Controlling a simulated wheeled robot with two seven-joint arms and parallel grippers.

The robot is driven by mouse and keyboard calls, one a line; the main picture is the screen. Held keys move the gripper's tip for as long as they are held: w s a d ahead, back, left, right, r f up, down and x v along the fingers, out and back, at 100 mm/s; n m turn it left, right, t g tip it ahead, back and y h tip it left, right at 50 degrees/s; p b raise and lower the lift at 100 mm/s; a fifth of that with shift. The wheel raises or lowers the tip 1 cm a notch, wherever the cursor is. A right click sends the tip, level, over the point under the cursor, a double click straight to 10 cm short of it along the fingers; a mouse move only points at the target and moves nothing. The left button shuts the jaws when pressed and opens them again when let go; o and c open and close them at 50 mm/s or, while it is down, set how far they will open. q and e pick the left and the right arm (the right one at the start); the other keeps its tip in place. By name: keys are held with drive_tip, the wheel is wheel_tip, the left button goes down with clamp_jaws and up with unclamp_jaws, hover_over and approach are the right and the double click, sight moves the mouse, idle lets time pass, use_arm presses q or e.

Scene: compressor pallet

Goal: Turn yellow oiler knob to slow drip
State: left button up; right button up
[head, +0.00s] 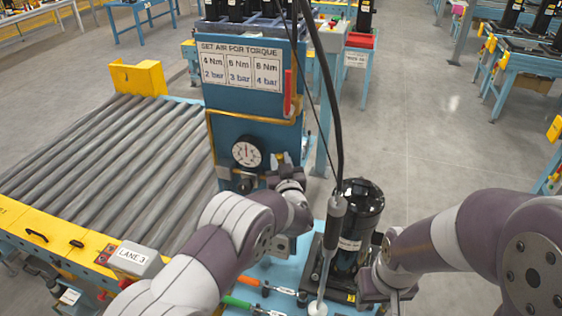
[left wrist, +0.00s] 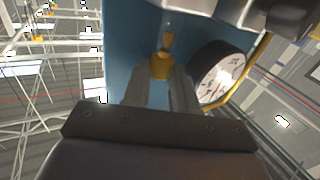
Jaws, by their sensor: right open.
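The yellow oiler knob (left wrist: 160,67) sits on a small fitting against the blue panel, next to the pressure gauge. It also shows small in the head view (head: 281,157). My left gripper (left wrist: 161,78) has one finger on each side of the knob, and both fingertips look to be against it. In the head view my left gripper (head: 283,172) is at the fitting right of the gauge (head: 247,152), and its wrist hides part of it. My right gripper (head: 372,287) is open, low beside the black compressor (head: 357,225). Its fingertips are hard to make out.
A slim tool (head: 331,235) hangs on a black cable in front of the compressor. Green and orange handled tools (head: 250,285) lie on the blue bench. A torque sign (head: 240,70) is on the panel above. A roller conveyor (head: 110,150) fills the left side.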

use_arm(q)
clamp_jaws()
drive_tip(key=shift+a+f+m+h+b, duration=0.1)
drive_tip(key=shift+m+h+b, duration=0.2)
drive_tip(key=shift+b, duration=0.2)
drive_tip(key=shift+w+a+r+m+g+h+b, duration=0.1)
drive_tip(key=shift+a+m+g+h+b, duration=0.3)
drive_tip(key=shift+m+h+b, duration=1.35)
drive_tip(key=shift+w+a+r+m+g+h+b, duration=0.15)
drive_tip(key=shift+m+g+h+b, duration=0.65)
drive_tip(key=shift+h, duration=1.65)
drive_tip(key=shift+s+a+f+m+g+h+b, duration=0.1)
drive_tip(key=shift+a+m+g+h+b, duration=0.2)
drive_tip(key=shift+m+h+b, duration=1.5)
drive_tip(key=shift+r+h+p, duration=0.1)
drive_tip(key=shift+h+p, duration=0.25)
drive_tip(key=shift+h, duration=0.05)
